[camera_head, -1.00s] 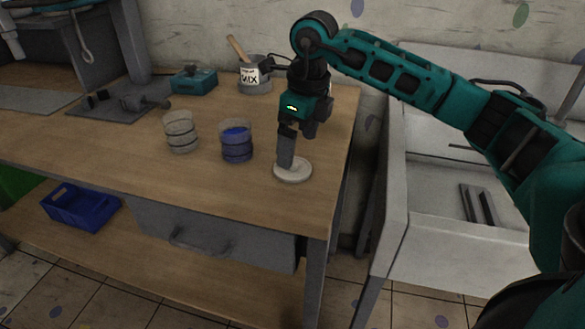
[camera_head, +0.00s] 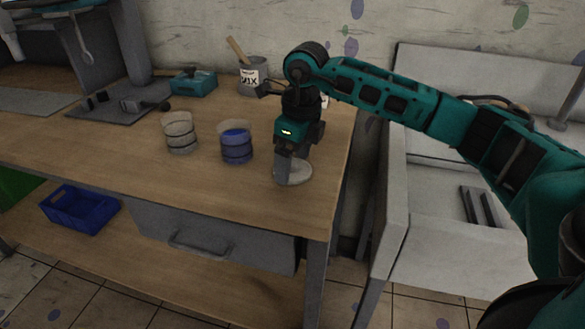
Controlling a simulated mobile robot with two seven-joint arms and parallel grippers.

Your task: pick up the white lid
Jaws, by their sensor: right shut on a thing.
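The white lid (camera_head: 299,172) is a round, pale disc near the right front part of the wooden table (camera_head: 210,195). My right gripper (camera_head: 282,176) reaches down to it from above, its fingers at the lid's left side, shut on it. The fingers and wrist hide part of the lid. I cannot tell whether the lid still touches the tabletop. My left gripper is not in view.
Left of the lid stand a jar with blue contents (camera_head: 236,147) and a clear jar (camera_head: 180,133). Behind are a MIX pot (camera_head: 251,79) and a teal box (camera_head: 193,82). A white sink unit (camera_head: 440,240) stands right of the table.

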